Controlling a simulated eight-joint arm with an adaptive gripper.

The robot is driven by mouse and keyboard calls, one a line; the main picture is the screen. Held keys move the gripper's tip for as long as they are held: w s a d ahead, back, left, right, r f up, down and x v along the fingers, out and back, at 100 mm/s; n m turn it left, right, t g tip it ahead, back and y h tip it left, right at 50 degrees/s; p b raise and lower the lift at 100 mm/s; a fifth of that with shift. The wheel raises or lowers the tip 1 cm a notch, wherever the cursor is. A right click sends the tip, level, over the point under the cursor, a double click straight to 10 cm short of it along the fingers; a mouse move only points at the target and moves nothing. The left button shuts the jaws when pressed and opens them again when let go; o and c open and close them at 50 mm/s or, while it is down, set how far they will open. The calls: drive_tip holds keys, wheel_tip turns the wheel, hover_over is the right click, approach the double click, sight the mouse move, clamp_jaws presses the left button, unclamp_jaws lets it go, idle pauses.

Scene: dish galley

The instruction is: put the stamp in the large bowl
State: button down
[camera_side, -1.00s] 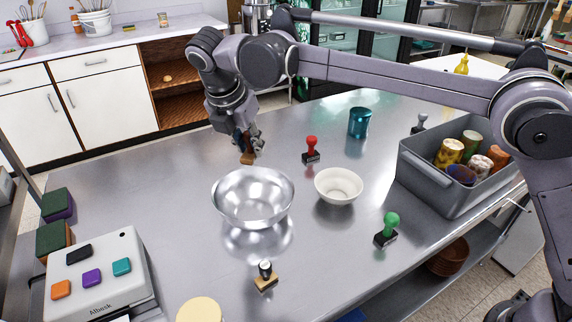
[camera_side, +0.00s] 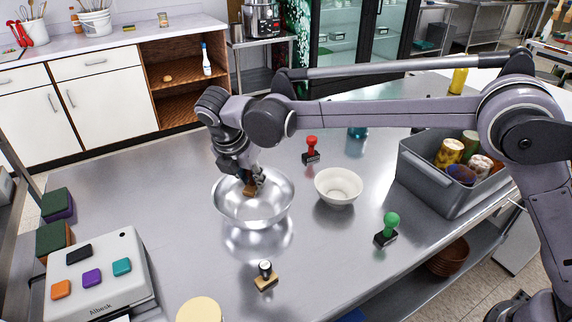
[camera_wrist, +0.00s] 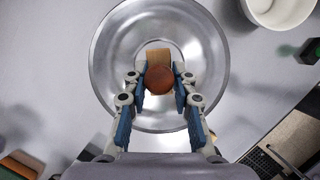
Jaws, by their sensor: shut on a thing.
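The large metal bowl (camera_side: 229,213) stands on the steel table left of the middle in the side view. In the wrist view the bowl (camera_wrist: 105,60) lies right under my gripper. My gripper (camera_wrist: 160,80) is shut on a stamp with a round brown knob (camera_wrist: 159,79) and a tan block base (camera_wrist: 158,55). In the side view my gripper (camera_side: 255,184) is low over the bowl, and the stamp's tan base (camera_side: 249,190) shows within the bowl's outline. I cannot tell whether the base touches the bowl.
A small white bowl (camera_side: 338,187) stands right of the large bowl. A grey crate (camera_side: 440,190) holds several cups. A button box (camera_side: 97,278) is front left.

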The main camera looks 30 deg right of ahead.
drive_tip(key=shift+f, duration=1.1)
drive_tip(key=c, duration=1)
unclamp_jaws()
drive_tip(key=shift+r, duration=3.5)
